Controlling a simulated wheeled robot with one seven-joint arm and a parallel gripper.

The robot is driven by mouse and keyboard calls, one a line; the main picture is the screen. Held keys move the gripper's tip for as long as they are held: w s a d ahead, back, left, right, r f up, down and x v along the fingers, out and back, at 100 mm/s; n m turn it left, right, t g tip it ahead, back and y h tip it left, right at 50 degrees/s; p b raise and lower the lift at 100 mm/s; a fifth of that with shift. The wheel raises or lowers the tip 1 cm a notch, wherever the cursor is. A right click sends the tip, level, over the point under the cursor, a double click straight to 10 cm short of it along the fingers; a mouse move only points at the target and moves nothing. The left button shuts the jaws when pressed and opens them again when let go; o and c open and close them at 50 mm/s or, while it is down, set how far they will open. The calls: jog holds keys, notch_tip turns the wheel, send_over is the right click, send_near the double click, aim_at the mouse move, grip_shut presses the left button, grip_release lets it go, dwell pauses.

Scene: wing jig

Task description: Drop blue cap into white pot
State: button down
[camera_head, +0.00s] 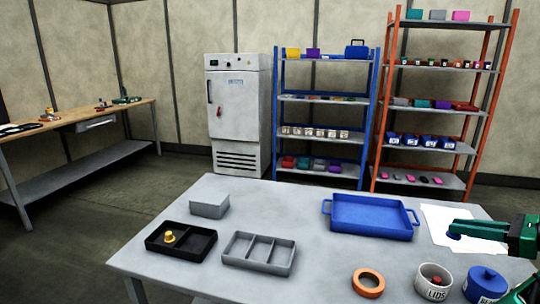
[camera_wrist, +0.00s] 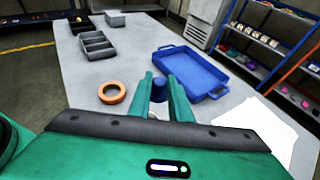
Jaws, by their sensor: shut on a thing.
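My gripper (camera_head: 455,229) reaches in from the right edge in the head view, with green fingers. It is shut on the blue cap (camera_head: 453,236), which shows between the fingertips in the wrist view (camera_wrist: 159,88). The cap is held above the table, in front of the white paper in the head view. The white pot (camera_head: 432,294), labelled LIDS, stands open at the table's front, lower in the picture than the cap. A small reddish thing shows inside it. The cap is apart from the pot.
A blue tray (camera_head: 370,231), a grey divided tray (camera_head: 259,266), a black tray (camera_head: 205,257) and a grey block (camera_head: 210,206) occupy the table (camera_head: 320,250).

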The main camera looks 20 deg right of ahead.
jog(key=shift+f, duration=2.7)
jog(key=c, duration=1.5)
grip_release()
jog(key=shift+c, duration=0.2)
jog(key=v, duration=1)
jog(key=shift+s+d, duration=0.15)
jog(key=shift+s, duration=0.15)
jog(key=shift+w+r, duration=0.1)
